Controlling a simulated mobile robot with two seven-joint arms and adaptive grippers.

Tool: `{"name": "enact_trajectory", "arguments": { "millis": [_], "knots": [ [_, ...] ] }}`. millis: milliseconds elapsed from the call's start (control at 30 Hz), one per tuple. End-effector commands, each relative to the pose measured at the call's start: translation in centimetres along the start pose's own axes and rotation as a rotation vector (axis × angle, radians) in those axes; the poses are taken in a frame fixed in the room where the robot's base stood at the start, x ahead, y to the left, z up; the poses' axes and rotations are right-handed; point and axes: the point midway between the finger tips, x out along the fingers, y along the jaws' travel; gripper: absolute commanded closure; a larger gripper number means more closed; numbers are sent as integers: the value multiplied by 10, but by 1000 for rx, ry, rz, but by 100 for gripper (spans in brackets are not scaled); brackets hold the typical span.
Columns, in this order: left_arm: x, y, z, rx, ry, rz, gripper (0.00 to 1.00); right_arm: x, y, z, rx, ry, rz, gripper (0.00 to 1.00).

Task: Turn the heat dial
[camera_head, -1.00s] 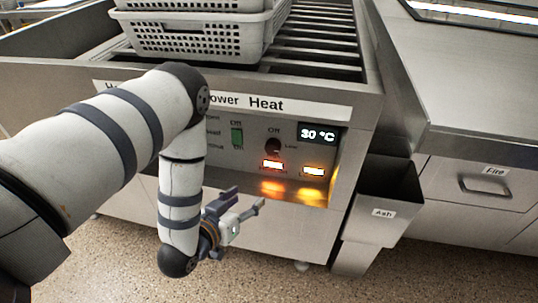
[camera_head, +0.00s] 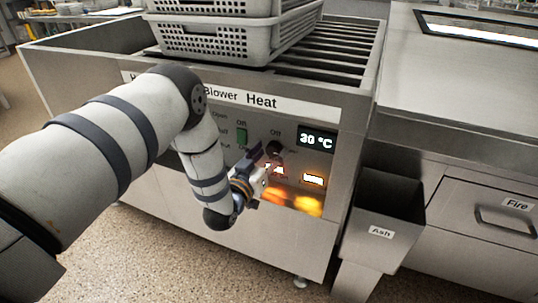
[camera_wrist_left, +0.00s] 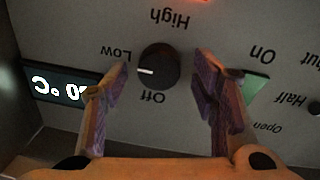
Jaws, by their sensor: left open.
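The heat dial (camera_head: 275,148) is a round black knob on the grey front panel, under the "Heat" label. In the left wrist view the dial (camera_wrist_left: 158,67) appears upside down, with Off, Low and High around it. Its white mark points left, between Low and Off. My left gripper (camera_head: 264,163) is at the panel just in front of the dial. Its fingers (camera_wrist_left: 161,78) are open, one on each side of the dial with gaps; I see no contact. The temperature display (camera_head: 317,139) reads 30 °C. My right gripper is not in view.
A green switch (camera_wrist_left: 257,92) sits close to the finger on the right in the wrist view. White perforated baskets (camera_head: 215,42) stand stacked on the rails above. An Ash bin (camera_head: 385,210) stands to the right.

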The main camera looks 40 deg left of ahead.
Motion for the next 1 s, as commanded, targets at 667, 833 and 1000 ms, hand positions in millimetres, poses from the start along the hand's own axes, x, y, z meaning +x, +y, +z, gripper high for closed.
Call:
{"name": "enact_trajectory", "arguments": {
  "millis": [667,833,1000],
  "knots": [
    [-1,-1,0,-59,2,-2,95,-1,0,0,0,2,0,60],
    [-1,-1,1,-169,9,0,95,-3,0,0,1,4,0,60],
    [-1,-2,1,-323,17,1,95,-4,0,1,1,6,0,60]
  ]
}}
